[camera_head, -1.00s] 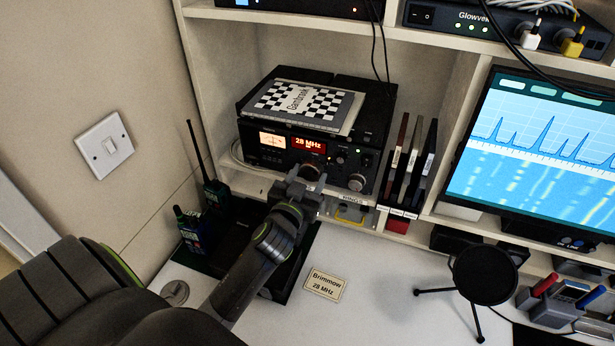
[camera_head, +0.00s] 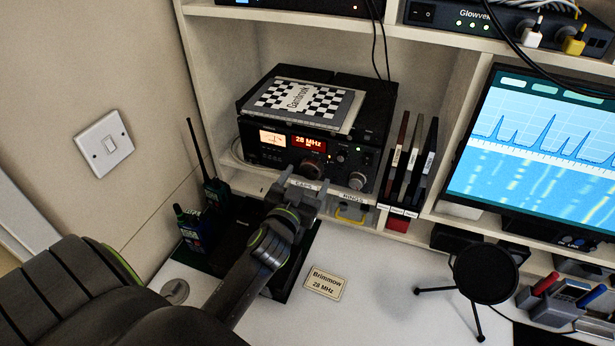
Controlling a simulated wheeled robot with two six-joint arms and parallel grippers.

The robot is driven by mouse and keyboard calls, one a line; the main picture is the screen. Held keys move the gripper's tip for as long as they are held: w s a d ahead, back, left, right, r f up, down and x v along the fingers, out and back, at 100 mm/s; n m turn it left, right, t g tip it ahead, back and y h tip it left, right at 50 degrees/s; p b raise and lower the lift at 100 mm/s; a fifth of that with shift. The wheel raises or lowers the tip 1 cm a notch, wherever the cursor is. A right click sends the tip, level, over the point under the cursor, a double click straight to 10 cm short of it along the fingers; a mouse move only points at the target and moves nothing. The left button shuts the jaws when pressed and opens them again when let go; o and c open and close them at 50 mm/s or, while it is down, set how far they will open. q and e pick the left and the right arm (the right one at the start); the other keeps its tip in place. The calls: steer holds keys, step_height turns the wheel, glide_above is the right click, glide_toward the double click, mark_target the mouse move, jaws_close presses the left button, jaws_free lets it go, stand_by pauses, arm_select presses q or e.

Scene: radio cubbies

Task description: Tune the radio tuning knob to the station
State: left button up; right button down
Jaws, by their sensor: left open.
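The black radio (camera_head: 270,152) sits in the cubby with a lit meter and a red display reading 28 MHz. Its large tuning knob (camera_head: 311,169) shows on the front, below the display. A smaller knob (camera_head: 356,181) is to its right. A card (camera_head: 326,284) on the desk reads Brimmow 28 MHz. My left gripper (camera_head: 305,177) is open and empty, its fingers pointing at the radio's front just below and around the tuning knob's lower side. Whether the fingers touch the knob cannot be told. My right gripper is not in view.
A checkered Gambrook book (camera_head: 305,103) lies on the radio. Upright cases (camera_head: 411,160) stand to its right. Handheld radios (camera_head: 192,228) stand at the left. A monitor (camera_head: 540,150) and a round black microphone (camera_head: 485,273) are at the right. The desk front is clear.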

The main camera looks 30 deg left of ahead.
arm_select(q)
steer(key=v, duration=0.5)
steer(key=shift+s+d+b, duration=0.15)
steer(key=shift+s+b, duration=0.15)
steer(key=shift+s, duration=0.05)
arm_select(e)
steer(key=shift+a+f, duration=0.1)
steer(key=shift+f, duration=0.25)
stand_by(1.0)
